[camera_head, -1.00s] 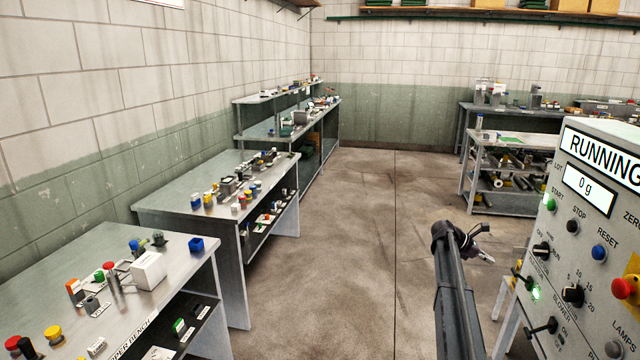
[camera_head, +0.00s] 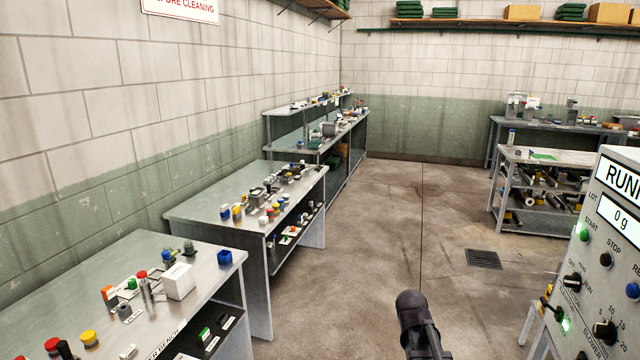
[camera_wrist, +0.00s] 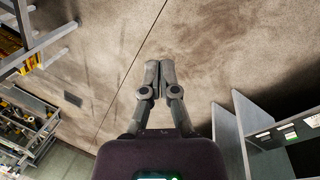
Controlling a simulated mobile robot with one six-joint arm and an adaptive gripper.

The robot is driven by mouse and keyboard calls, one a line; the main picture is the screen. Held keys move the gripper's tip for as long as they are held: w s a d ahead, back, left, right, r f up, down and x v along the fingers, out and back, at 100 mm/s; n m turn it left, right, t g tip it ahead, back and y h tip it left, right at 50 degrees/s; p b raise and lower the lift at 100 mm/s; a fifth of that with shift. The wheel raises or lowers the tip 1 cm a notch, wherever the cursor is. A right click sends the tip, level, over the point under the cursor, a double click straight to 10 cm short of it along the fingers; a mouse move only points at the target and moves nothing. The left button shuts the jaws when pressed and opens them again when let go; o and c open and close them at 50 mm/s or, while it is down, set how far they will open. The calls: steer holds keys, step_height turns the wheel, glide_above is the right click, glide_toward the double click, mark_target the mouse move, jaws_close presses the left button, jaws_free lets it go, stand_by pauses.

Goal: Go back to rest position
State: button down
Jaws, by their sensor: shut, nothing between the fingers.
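My gripper (camera_wrist: 159,72) shows in the wrist view with its two fingers together and nothing between them. It points over bare concrete floor (camera_wrist: 200,45). In the head view only a dark part of my arm shows at the bottom centre; the gripper itself is hidden there. The control panel (camera_head: 610,265) stands at the right edge, partly cut off. Its display (camera_head: 622,222) reads 0 g, and a green lamp (camera_head: 566,324) is lit low on it.
Benches with small parts, the near bench (camera_head: 60,285) and the middle bench (camera_head: 200,205), line the left wall. A rack (camera_head: 540,195) with rollers stands at the back right. A floor drain (camera_head: 483,259) lies in the aisle. The middle floor (camera_head: 370,240) is clear.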

steer(key=s+a+m+y, duration=0.2)
steer(key=s+a+m, duration=0.1)
steer(key=s+a, duration=0.5)
steer(key=shift+s+a+r+y+p, duration=0.15)
steer(key=shift+a+r+y+p, duration=0.15)
steer(key=shift+r+p, duration=0.1)
stand_by(0.5)
